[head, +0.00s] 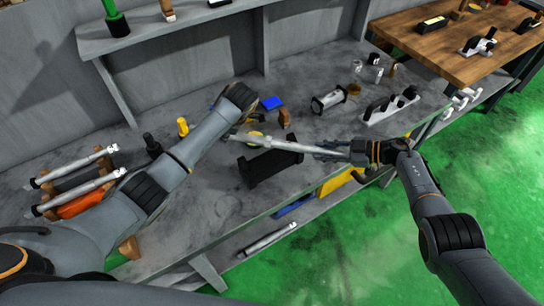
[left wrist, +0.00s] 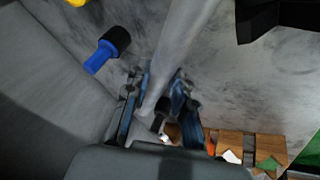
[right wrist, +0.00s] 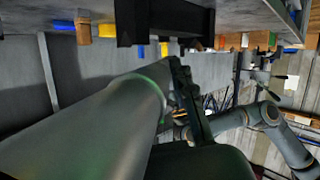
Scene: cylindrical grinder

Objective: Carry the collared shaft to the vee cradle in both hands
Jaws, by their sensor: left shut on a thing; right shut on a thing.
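The collared shaft (head: 290,143), a long grey metal bar, is held across the space between my two grippers, close above the black vee cradle (head: 268,168) in the head view. The cradle looks empty. My right gripper (head: 338,152) is shut on the shaft's right end. In the right wrist view the shaft (right wrist: 95,125) fills the lower left, and the cradle (right wrist: 165,18) shows beyond it. My left gripper (left wrist: 155,105) is shut on the shaft's other end (left wrist: 182,45); in the head view it is largely hidden by my forearm.
Two more shafts (head: 82,188) lie on a rack at the left of the grey bench (head: 215,215). A yellow bottle (head: 182,127), a blue block (head: 271,102), a roller fixture (head: 328,99) and a white-based stand (head: 390,109) stand behind. A wooden table (head: 425,45) is at the upper right.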

